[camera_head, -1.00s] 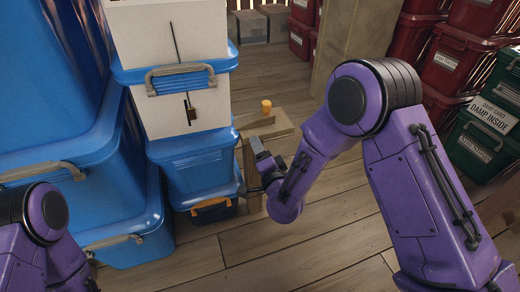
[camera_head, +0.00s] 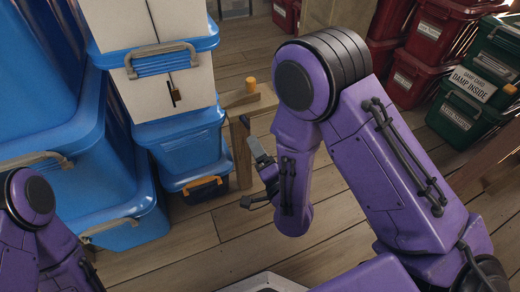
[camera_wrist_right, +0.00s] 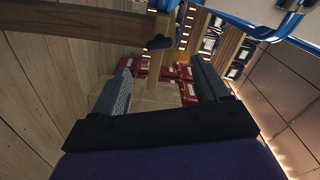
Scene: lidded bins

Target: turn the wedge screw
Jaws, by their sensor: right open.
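My right gripper (camera_head: 246,162) is open and empty, just right of a wooden post (camera_head: 239,150); it is also seen in the right wrist view (camera_wrist_right: 158,66). An orange cylinder (camera_head: 250,84) stands upright on the wooden frame's top rail (camera_head: 262,100). In the right wrist view a small dark blue knob-like part (camera_wrist_right: 160,43) sits by the end of a wooden beam (camera_wrist_right: 85,20), beyond the open fingers. I cannot tell which of these is the wedge screw. My left arm shows at the lower left, but its gripper is out of view.
Blue bins (camera_head: 182,135) and a white bin with a blue lid (camera_head: 150,95) are stacked left of the frame. Red bins (camera_head: 420,75) and green bins (camera_head: 470,115) stand at the right. The plank floor (camera_head: 330,220) is bare around my right arm.

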